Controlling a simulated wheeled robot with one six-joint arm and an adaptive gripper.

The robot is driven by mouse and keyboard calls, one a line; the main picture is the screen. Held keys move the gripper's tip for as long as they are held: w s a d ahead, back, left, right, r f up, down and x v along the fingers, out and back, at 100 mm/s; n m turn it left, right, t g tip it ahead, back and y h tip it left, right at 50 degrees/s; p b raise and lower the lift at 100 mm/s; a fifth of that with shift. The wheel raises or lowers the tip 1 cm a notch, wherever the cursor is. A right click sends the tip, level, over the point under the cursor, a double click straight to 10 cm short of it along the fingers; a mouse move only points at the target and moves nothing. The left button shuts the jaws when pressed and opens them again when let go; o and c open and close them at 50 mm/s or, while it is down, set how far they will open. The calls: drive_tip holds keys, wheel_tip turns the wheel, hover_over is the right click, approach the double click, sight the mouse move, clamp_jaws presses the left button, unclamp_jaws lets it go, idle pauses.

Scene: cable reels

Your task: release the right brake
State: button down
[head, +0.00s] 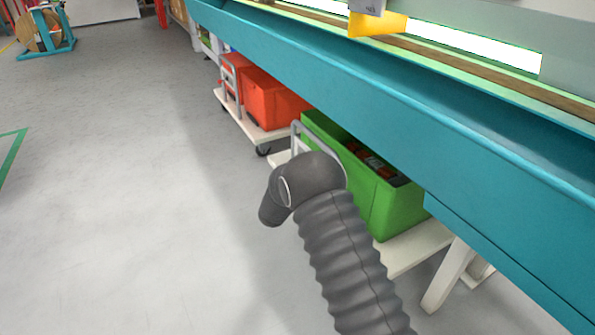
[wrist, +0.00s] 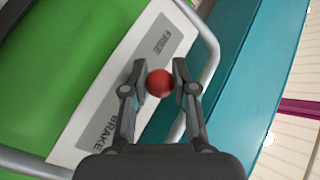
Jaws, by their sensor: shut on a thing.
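My gripper (wrist: 160,82) is shut on a red ball-shaped knob (wrist: 159,83) in the wrist view, with one finger on each side of it. The knob is in front of a pale label plate (wrist: 122,92) on a trolley. The plate has a grey strip with the words FREE at its upper end and BRAKE at its lower end. The knob is nearer to FREE along the strip. The lever below the knob is hidden. In the head view my arm reaches down in front of the trolley with the green crate (head: 399,211), and my gripper is hidden there.
The trolley's grey tube handle (wrist: 207,45) runs close by the gripper. A teal bench beam (head: 420,110) overhangs the trolleys. A second trolley carries orange-red crates (head: 270,98). A cable reel (head: 38,31) stands far left. The grey floor (head: 130,200) at left is clear.

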drive_tip(key=shift+w+a+m+g+h, duration=0.1)
drive_tip(key=shift+w+m+g+h, duration=0.25)
drive_tip(key=shift+m+h, duration=0.45)
drive_tip(key=shift+w+a+m+g+h, duration=0.1)
drive_tip(key=shift+w+m+g+h, duration=0.25)
drive_tip(key=shift+h, duration=0.65)
drive_tip(key=shift+w+a+m+g+h, duration=0.15)
drive_tip(key=shift+m+g+h, duration=0.25)
drive_tip(key=shift+m+h, duration=0.45)
drive_tip(key=shift+w+d+h, duration=0.1)
drive_tip(key=shift+h, duration=0.15)
drive_tip(key=c, duration=0.9)
unclamp_jaws()
drive_tip(key=v, duration=1.2)
drive_tip(key=shift+r, duration=0.1)
